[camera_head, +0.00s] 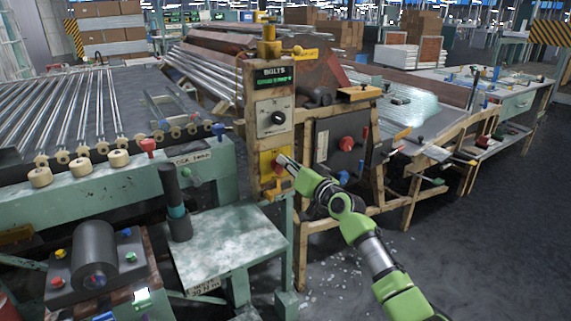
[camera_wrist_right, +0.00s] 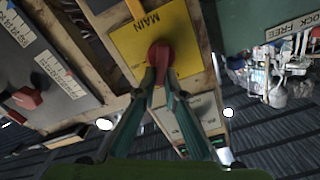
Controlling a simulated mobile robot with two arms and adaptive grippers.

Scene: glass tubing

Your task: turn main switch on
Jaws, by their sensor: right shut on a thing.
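The main switch is a red knob (camera_wrist_right: 161,54) on a yellow plate marked MAIN (camera_wrist_right: 185,42), shown large in the right wrist view. In the head view the yellow plate (camera_head: 269,169) is low on the tan post, under a panel with a black dial. My right gripper (camera_head: 284,166) reaches the plate from the right. In the wrist view its two fingers (camera_wrist_right: 160,75) close on either side of the red knob and touch it. In the head view the gripper partly covers the knob. My left gripper is not in view.
A BOLTS display (camera_head: 272,78) and dial panel (camera_head: 271,117) sit above the plate. A dark box with a red knob (camera_head: 347,144) is to the right. A small green table (camera_head: 225,245) stands in front. Open floor (camera_head: 490,220) lies at the right.

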